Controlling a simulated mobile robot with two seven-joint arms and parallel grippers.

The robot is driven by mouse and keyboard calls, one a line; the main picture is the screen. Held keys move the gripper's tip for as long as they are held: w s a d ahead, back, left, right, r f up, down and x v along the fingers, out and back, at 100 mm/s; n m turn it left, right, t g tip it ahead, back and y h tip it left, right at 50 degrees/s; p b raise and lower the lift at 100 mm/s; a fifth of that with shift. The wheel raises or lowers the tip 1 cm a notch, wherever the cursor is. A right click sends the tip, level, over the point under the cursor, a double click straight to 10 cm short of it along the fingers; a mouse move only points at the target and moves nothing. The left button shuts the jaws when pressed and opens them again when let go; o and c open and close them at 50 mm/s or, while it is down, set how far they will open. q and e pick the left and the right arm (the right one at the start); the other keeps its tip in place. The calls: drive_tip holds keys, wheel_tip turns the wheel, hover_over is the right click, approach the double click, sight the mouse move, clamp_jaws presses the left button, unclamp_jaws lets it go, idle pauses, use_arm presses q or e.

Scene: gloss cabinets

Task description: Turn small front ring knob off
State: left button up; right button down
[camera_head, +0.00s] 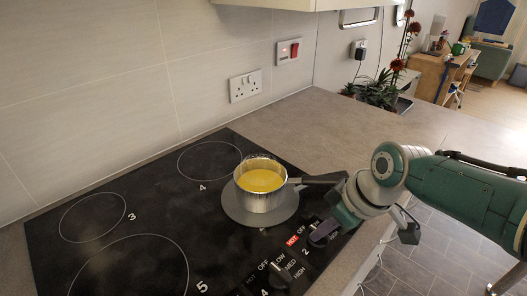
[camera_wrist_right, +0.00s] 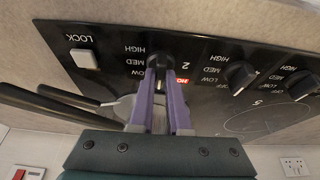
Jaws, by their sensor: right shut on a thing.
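The knob marked 2, a black knob (camera_wrist_right: 160,59), is between my right gripper's purple fingers (camera_wrist_right: 160,75) in the right wrist view. The fingers are shut on it. HIGH, MED and LOW are printed beside it, and a red HOT mark (camera_wrist_right: 182,80) shows there. I cannot tell which setting it points to. In the head view my right gripper (camera_head: 323,233) is down at the hob's front right edge and hides this knob. A metal pot (camera_head: 262,198) with yellow contents stands on the grey small front ring (camera_head: 232,208). My left gripper is not in view.
The black hob (camera_head: 75,255) has other rings and knobs, including one knob (camera_head: 279,277) left of my gripper. The pot's dark handle (camera_head: 318,180) points right, close to my right wrist. A white LOCK button (camera_wrist_right: 84,59) is near. Counter behind the hob (camera_head: 310,128) is clear.

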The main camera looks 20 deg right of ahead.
drive_tip(key=c, duration=0.9)
unclamp_jaws()
drive_tip(key=p+v, duration=0.4)
drive_tip(key=v, duration=0.6)
drive_tip(key=shift+s+f+p, duration=0.1)
drive_tip(key=shift+p, duration=0.25)
